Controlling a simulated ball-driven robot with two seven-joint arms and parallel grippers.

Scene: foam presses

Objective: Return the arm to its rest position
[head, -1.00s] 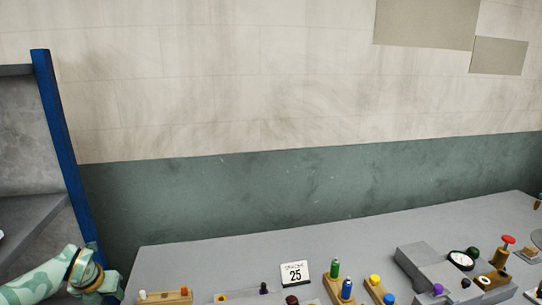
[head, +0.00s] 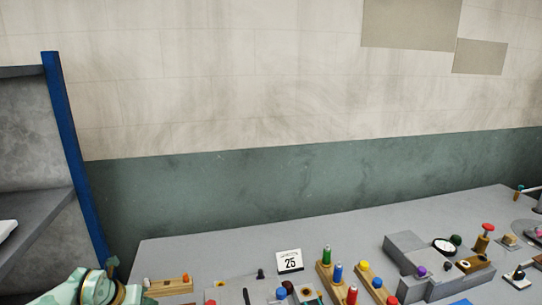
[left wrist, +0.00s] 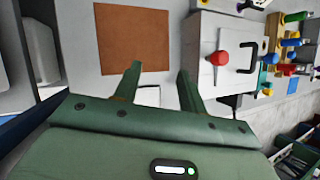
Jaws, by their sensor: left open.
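My left arm (head: 92,287) shows at the bottom left corner of the head view, a pale green link with a brass-coloured ring; its gripper is not visible there. In the left wrist view my left gripper (left wrist: 160,70) is open, its two green fingers apart with nothing held between them. The fingers overlap the near edge of a brown square mat (left wrist: 132,38) in the picture; I cannot tell the height between them. My right arm and gripper are in neither view.
A blue post and grey shelf (head: 40,235) stand at left. A red knob (left wrist: 219,57) on a pale device lies right of the mat.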

